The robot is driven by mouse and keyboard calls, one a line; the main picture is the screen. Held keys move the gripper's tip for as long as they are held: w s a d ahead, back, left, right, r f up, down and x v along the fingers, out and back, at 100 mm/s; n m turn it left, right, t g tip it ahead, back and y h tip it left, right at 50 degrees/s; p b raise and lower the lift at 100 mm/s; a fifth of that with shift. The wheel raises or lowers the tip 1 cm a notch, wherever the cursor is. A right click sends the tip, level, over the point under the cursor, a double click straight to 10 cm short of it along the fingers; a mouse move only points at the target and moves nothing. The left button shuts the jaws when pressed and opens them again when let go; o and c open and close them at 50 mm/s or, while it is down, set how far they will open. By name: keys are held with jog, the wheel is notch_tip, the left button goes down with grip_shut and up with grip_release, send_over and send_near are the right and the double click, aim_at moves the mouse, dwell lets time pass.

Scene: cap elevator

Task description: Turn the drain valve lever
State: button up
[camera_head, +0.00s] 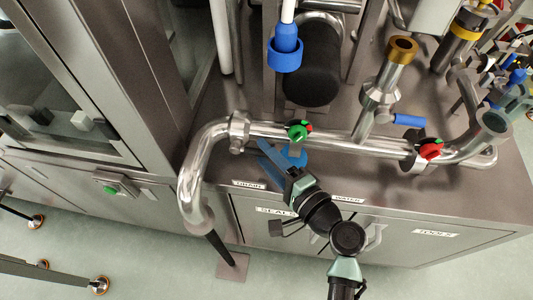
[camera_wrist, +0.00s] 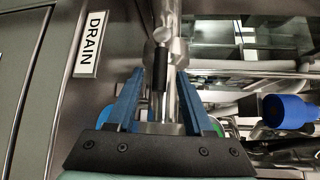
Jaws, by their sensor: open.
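The steel drain pipe (camera_head: 192,180) bends down at the left of the counter, near the DRAIN label (camera_head: 248,184). The label also shows in the wrist view (camera_wrist: 91,44). My gripper (camera_head: 277,152) is at this pipe, just below and left of that knob. In the wrist view, my gripper (camera_wrist: 160,74) is open, with blue fingers on either side of a slim black handle (camera_wrist: 160,68) that looks like the lever. I cannot tell whether the fingers touch it. In the head view the handle is not clearly visible.
A second valve with a red knob (camera_head: 430,149) and a blue handle (camera_head: 410,120) is at the right. A black cylinder (camera_head: 312,65) and a blue-ended pipe (camera_head: 285,55) stand behind. Cabinet doors (camera_head: 420,240) lie below; open floor (camera_head: 150,265) is in front.

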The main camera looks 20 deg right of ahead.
jog(key=shift+w, duration=0.1)
grip_shut()
dwell(1.4)
